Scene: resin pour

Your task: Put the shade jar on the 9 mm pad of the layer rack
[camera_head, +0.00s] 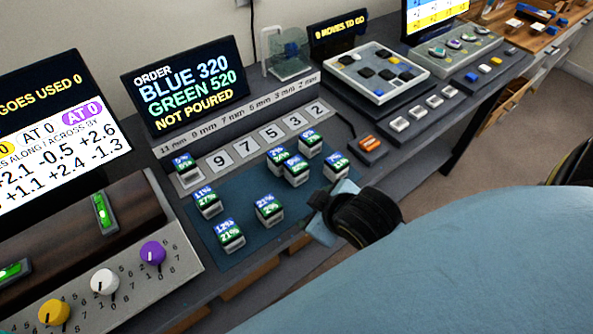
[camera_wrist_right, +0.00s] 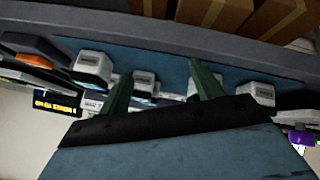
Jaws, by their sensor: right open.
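Several shade jars, pale cubes with blue and green percentage labels, stand in the head view. One jar (camera_head: 185,166) is on the 11 mm pad at the left end of the layer rack (camera_head: 240,118). The 9 mm pad (camera_head: 220,160) is bare. Other jars, including one at the front left (camera_head: 230,236) and one in the middle (camera_head: 268,209), stand on the blue mat (camera_head: 243,190). I cannot tell which jar is meant. My right gripper (camera_head: 317,212) is at the mat's right front edge, open and empty; its two green fingers show in the wrist view (camera_wrist_right: 162,68). My left gripper is not in view.
An order screen (camera_head: 186,84) reads blue 320, green 520, not poured. A dial panel (camera_head: 110,270) lies left of the mat. The other numbered pads are bare.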

